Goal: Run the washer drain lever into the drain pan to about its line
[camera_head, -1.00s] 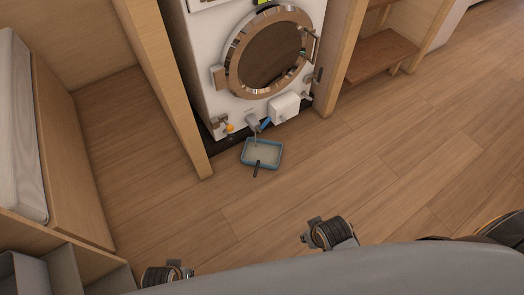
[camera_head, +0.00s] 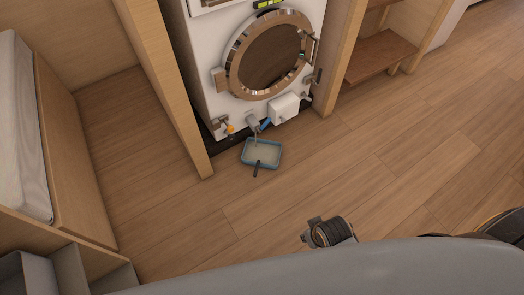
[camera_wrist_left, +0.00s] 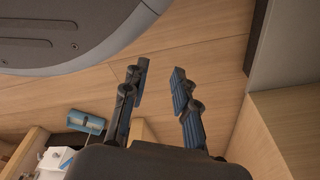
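The white washer (camera_head: 210,85) with its round metal-rimmed door stands at the top middle of the head view. A small blue drain lever (camera_head: 265,124) sits low on its front, beside a grey spout (camera_head: 252,121). The blue-rimmed drain pan (camera_head: 281,155) lies on the floor just below, with a pale inside and a dark handle. I cannot make out its line or level. The pan also shows in the left wrist view (camera_wrist_left: 86,119). My left gripper (camera_wrist_left: 159,70) is open and empty, well apart from the pan. My right gripper (camera_head: 328,232) shows in the head view, its fingers unclear.
Wooden panels (camera_head: 165,85) flank the washer on both sides. A white box (camera_head: 284,107) and an orange-yellow knob (camera_head: 230,129) are on its lower front. A shelf (camera_head: 380,55) stands to the right. The floor (camera_head: 330,175) before the pan is clear.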

